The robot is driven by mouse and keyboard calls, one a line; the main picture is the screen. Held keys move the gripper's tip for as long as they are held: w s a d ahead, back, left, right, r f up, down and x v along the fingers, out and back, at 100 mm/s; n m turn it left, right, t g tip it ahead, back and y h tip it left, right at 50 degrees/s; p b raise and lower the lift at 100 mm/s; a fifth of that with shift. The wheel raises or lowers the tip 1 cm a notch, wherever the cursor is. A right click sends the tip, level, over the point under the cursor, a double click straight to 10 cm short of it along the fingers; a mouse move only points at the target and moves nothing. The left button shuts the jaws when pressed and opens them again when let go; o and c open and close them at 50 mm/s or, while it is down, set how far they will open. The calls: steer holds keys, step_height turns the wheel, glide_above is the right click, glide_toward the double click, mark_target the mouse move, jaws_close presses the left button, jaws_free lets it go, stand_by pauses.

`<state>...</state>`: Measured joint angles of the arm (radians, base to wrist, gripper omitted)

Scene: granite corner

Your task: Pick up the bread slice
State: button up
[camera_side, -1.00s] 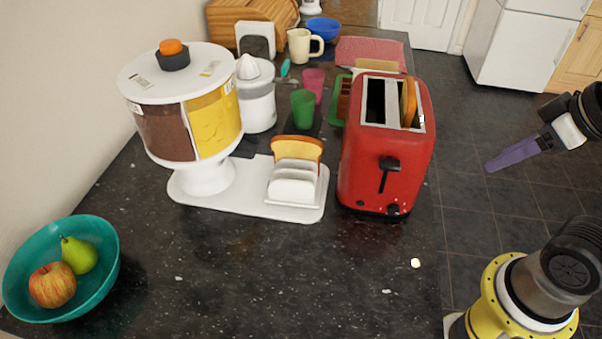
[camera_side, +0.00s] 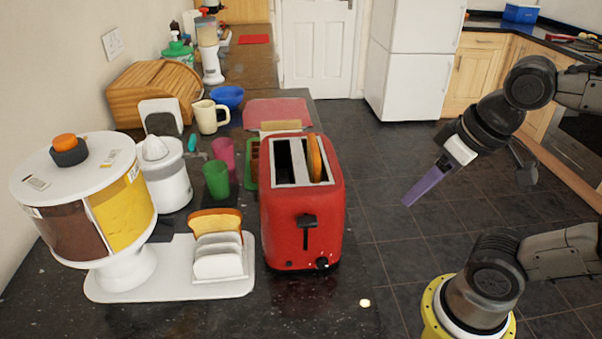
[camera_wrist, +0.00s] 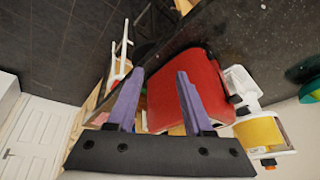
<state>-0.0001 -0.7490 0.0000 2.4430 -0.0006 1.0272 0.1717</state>
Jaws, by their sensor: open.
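One bread slice (camera_side: 214,222) stands in the white rack (camera_side: 219,262) on the counter, its top above the rack's dividers. Another bread slice (camera_side: 314,158) stands in the right slot of the red toaster (camera_side: 283,228), its upper edge showing above the slot. My gripper (camera_side: 408,202), with purple fingers, is in the air to the right of the toaster, apart from both slices. In the wrist view my gripper (camera_wrist: 160,74) has its two fingers spread with nothing held between them. The red toaster (camera_wrist: 200,80) lies beyond them; I cannot make out either slice there.
A white dispenser (camera_side: 60,225) with an orange knob stands left of the rack. A white juicer (camera_side: 165,178), a green cup (camera_side: 216,180), a pink cup (camera_side: 224,150) and a cream mug (camera_side: 208,115) stand behind. Open floor (camera_side: 385,240) lies right of the counter.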

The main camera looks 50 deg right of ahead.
steer(key=w+a+r+m+g, duration=0.15)
steer(key=w+r+m, duration=0.25)
steer(key=w+r, duration=0.4)
steer(key=w+a+r+m+g, duration=0.1)
steer(key=w+r+m+g, duration=0.2)
steer(key=w+r, duration=0.55)
glide_above(313, 141)
steer(key=f, duration=0.1)
steer(key=shift+g, duration=0.25)
steer(key=f, duration=0.7)
steer(key=shift+s+f, duration=0.15)
steer(key=shift+s, duration=0.1)
steer(key=shift+w+f, duration=0.2)
steer(key=shift+f, duration=2.55)
jaws_close()
